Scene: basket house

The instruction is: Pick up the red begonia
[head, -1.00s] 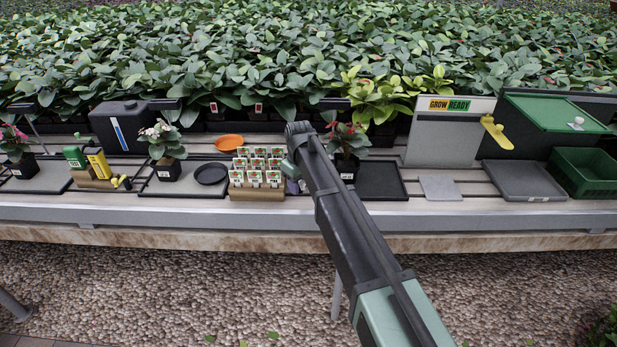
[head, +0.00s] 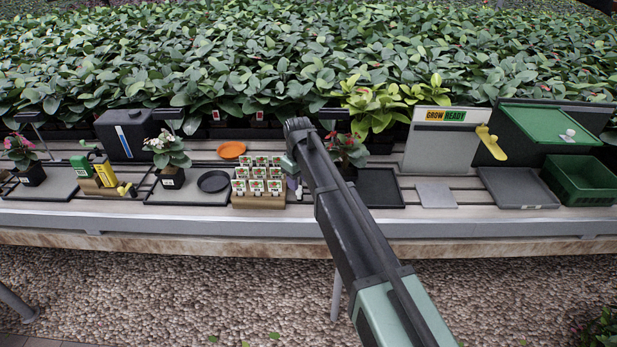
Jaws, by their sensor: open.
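The red begonia (head: 352,151) has green leaves and a few red flowers, and stands right of the centre of the bench at the left end of a black tray (head: 380,188). My arm crosses in front of it and hides its left side and most of its dark pot. My gripper (head: 296,188) hangs at the end of the arm, left of the begonia and just right of the rack of seed packets (head: 259,201). Only a small part of it shows. It is open and apart from the begonia; its fingertips are hard to make out.
A white-flowered plant (head: 168,153) and a pink-flowered plant (head: 24,158) stand in pots to the left. A black round saucer (head: 214,181) and an orange dish (head: 231,149) lie on the bench. A grey sign panel (head: 441,141) and a green crate (head: 580,180) stand at right.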

